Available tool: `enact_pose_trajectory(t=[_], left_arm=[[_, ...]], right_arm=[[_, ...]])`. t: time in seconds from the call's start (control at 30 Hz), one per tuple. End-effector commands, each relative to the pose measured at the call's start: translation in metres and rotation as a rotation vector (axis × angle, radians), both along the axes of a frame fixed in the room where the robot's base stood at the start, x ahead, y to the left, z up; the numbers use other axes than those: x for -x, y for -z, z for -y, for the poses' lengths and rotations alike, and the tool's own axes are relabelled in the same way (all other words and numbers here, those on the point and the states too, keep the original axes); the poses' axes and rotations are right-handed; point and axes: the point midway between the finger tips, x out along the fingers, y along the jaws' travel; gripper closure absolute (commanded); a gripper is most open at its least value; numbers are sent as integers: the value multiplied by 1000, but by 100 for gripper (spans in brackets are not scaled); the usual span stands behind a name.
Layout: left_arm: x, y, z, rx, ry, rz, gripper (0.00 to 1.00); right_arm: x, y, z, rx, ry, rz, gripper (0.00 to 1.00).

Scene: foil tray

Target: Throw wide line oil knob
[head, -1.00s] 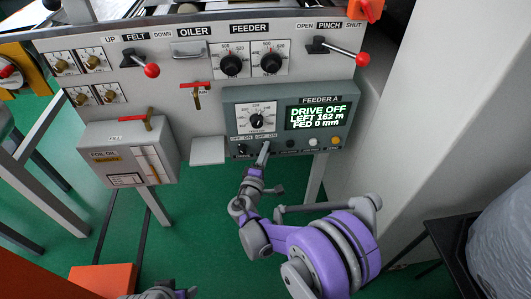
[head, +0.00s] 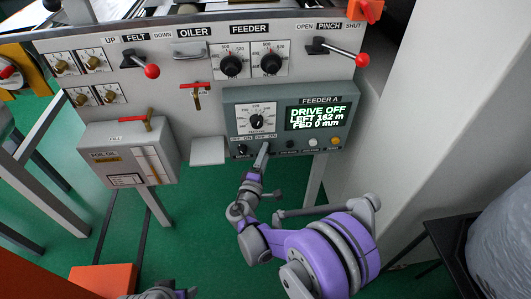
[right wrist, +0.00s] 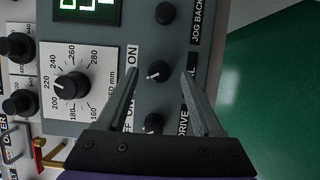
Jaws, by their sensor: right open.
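A small brass tap with a red crossbar handle (head: 196,86) sits on the grey machine front below the OILER label; its own label is too small to read. Its handle lies across the pipe. A red and brass tap also shows at the lower left of the right wrist view (right wrist: 47,155). My right gripper (head: 264,147) is at the lower edge of the FEEDER A box, to the right of and below the tap. In the right wrist view its fingers (right wrist: 158,75) are apart, with a small black knob (right wrist: 159,71) between them; contact is not clear.
The FEEDER A box (head: 235,110) has a dial and a screen reading DRIVE OFF. A FOIL-OIL box (head: 95,139) with another red-handled tap (head: 134,119) juts out at left. Red-ball levers (head: 152,71) (head: 362,59) stick out above.

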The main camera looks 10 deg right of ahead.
Motion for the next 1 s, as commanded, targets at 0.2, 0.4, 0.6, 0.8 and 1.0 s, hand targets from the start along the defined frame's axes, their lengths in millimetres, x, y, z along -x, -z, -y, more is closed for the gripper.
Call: enact_pose_trajectory(t=[0.2,0.4,0.6,0.8,1.0], left_arm=[[1,-8,0,0,0,1,35],[2,-12,0,0,0,2,35],[2,-13,0,0,0,2,35],[2,-13,0,0,0,2,35],[2,-13,0,0,0,2,35]], right_arm=[[42,-2,-18,-2,-4,0,32],[73,-1,-31,-1,-1,0,32],[86,0,-35,0,1,0,32],[87,0,-35,0,1,0,32],[86,0,-35,0,1,0,32]])
